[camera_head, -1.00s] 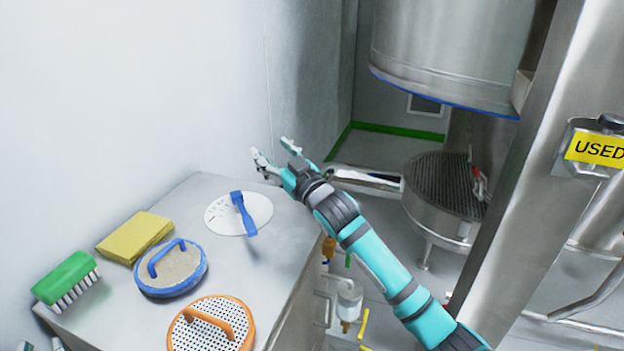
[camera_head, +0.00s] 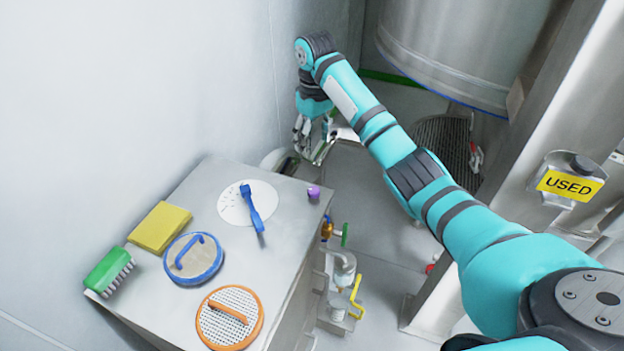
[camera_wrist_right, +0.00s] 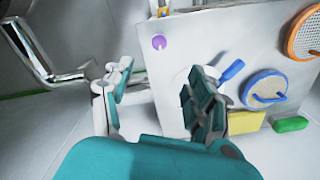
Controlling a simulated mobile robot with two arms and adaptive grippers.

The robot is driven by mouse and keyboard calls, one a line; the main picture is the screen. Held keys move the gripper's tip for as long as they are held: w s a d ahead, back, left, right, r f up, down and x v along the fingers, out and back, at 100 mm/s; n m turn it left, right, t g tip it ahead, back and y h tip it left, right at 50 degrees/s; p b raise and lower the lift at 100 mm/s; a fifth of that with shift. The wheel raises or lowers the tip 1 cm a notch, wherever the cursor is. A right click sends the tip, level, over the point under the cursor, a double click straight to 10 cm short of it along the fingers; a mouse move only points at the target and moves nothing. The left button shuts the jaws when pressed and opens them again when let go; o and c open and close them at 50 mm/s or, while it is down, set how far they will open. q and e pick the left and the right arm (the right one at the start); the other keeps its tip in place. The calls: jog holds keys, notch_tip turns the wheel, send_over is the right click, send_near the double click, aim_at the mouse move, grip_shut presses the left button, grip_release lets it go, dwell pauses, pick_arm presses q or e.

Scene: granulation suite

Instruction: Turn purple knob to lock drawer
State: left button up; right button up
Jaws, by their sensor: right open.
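The purple knob (camera_head: 314,192) sits on the grey cabinet top near its right edge in the head view. It also shows in the right wrist view (camera_wrist_right: 158,42), beyond the fingertips. My right gripper (camera_head: 315,148) hangs down behind the cabinet's far edge, apart from the knob, with nothing between its fingers. In the right wrist view my right gripper (camera_wrist_right: 155,82) has its two fingers spread wide. No drawer can be made out clearly. My left gripper is not in view.
The cabinet top (camera_head: 277,262) carries a white disc with a blue handle (camera_head: 251,208), a yellow sponge (camera_head: 160,227), a green brush (camera_head: 108,270), a blue-rimmed sieve (camera_head: 193,260) and an orange-rimmed sieve (camera_head: 229,318). A valve (camera_head: 328,231) juts from its side. A steel column stands right.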

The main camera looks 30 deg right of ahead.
aim_at(314, 191)
notch_tip(314, 191, down, 17)
jog(key=shift+f+p, duration=0.1)
jog(key=shift+p, duration=0.25)
jog(key=c, duration=1.1)
jog(key=shift+r+m+p, duration=0.25)
jog(key=shift+m+p, duration=1.15)
jog(key=shift+p, duration=0.1)
jog(key=shift+c, duration=0.2)
jog(key=m+p, duration=0.2)
jog(key=m, duration=0.2)
jog(key=shift+m+p, duration=0.3)
jog(key=shift+p, duration=0.1)
jog(key=m+p, duration=0.1)
jog(key=m, duration=0.4)
jog(key=shift+f+p, duration=0.15)
jog(key=shift+p, duration=0.25)
jog(key=m, duration=0.5)
jog(key=shift+w+p, duration=0.1)
jog(key=shift+p, duration=0.2)
jog(key=shift+m, duration=0.4)
